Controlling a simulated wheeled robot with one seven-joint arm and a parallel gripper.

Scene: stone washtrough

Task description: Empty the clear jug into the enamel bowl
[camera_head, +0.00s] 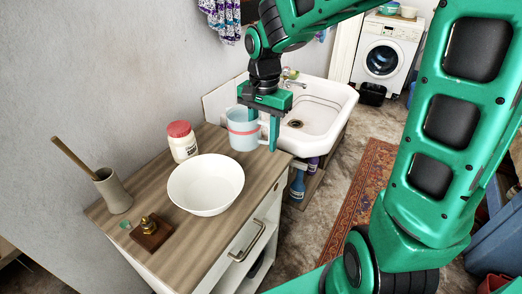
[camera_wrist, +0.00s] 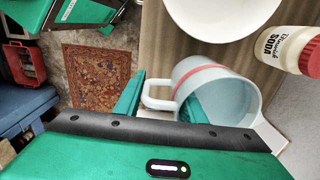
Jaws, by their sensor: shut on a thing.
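The clear jug (camera_head: 241,140), pale blue with a red band and a handle, stands upright at the counter's right end. It also shows in the wrist view (camera_wrist: 235,95). My gripper (camera_head: 262,128) reaches down from above and is shut on the jug at its handle side. In the wrist view one finger is outside the handle and the other shows at the jug's wall. I cannot tell the liquid level, or whether the jug's base touches the counter. The white enamel bowl (camera_head: 205,186) sits on the counter, front-left of the jug, and looks empty; the wrist view shows its edge (camera_wrist: 222,22).
A red-lidded soda jar (camera_head: 182,142) stands behind the bowl, left of the jug. A brass-topped wooden block (camera_head: 151,232) and a brush holder (camera_head: 113,190) are at the left. The stone sink (camera_head: 322,108) adjoins the counter's right end. Bare counter (camera_head: 195,253) lies in front.

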